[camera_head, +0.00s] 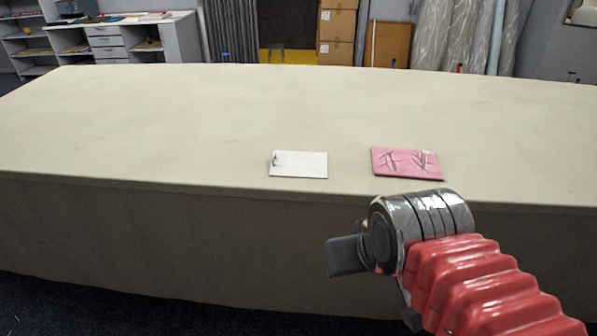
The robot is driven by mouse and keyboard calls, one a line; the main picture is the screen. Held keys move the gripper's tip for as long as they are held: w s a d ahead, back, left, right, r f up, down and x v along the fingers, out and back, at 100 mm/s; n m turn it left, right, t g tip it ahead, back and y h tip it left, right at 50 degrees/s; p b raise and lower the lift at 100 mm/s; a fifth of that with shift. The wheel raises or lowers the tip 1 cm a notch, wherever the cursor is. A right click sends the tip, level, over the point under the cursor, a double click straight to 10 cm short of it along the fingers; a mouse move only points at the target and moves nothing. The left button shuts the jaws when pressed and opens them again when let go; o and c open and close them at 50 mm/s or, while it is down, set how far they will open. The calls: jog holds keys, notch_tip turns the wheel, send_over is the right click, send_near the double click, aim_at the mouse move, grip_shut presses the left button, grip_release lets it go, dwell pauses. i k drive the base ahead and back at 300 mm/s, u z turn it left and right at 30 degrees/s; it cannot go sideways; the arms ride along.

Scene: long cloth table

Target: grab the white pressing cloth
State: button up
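The white pressing cloth (302,165) lies flat on the long cloth-covered table (180,120), close to its front edge, with a small dark mark at its left end. My gripper (345,256) is in front of the table and appears lower than the tabletop, below and to the right of the white cloth in the picture. It is apart from the cloth. One grey finger shows at its left side; the rest is hidden behind my wrist, so its opening cannot be made out.
A pink folded cloth (407,163) with dark marks lies to the right of the white one, with a gap between them. The rest of the tabletop is clear. Shelves (105,40), cardboard boxes (337,33) and wrapped rolls (462,35) stand behind the table.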

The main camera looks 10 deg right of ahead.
aim_at(313, 165)
jog(key=z, duration=0.05)
jog(key=k, duration=0.3)
jog(key=u, duration=1.65)
jog(key=i, duration=2)
jog(key=z, duration=0.2)
